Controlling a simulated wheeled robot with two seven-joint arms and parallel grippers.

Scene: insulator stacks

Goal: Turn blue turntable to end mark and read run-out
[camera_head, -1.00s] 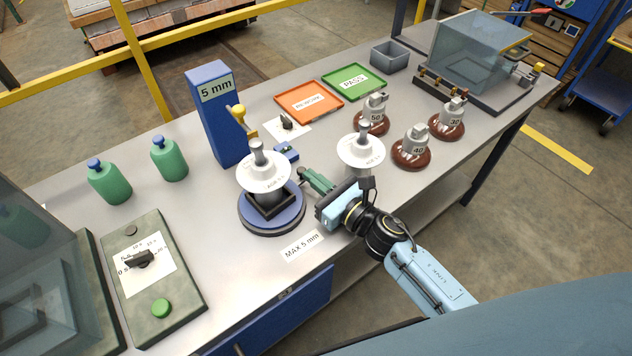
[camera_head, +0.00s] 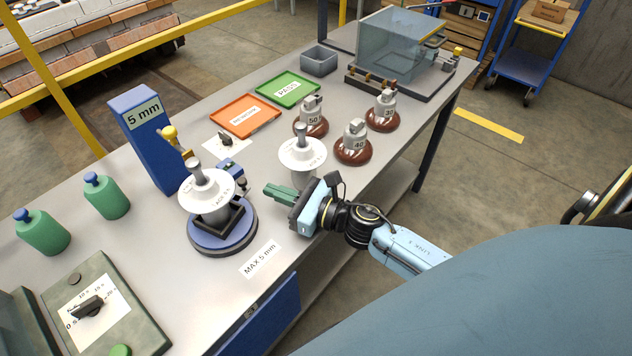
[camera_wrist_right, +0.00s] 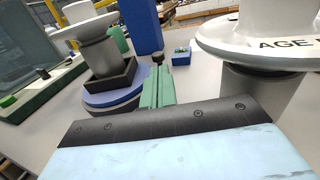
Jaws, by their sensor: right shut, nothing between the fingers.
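The blue turntable (camera_head: 222,236) stands on the bench with a black square frame on top. A white-disc insulator stack (camera_head: 207,188) sits upright in that frame. A tall blue post marked 5 mm (camera_head: 150,140) stands behind it, with a yellow-knobbed gauge (camera_head: 172,136) at its side. My right gripper (camera_head: 268,191), with green fingers, is shut and empty, to the right of the turntable and apart from it. In the right wrist view the green fingers (camera_wrist_right: 157,87) point past the turntable's right side (camera_wrist_right: 112,101). My left gripper is out of view.
A second white-disc stack (camera_head: 302,155) stands just behind my right gripper. Brown-based insulators (camera_head: 352,148) stand farther right. Orange (camera_head: 246,115) and green (camera_head: 288,90) trays lie behind. A MAX 5 mm label (camera_head: 260,259) lies at the front edge. Green bottles (camera_head: 105,196) stand left.

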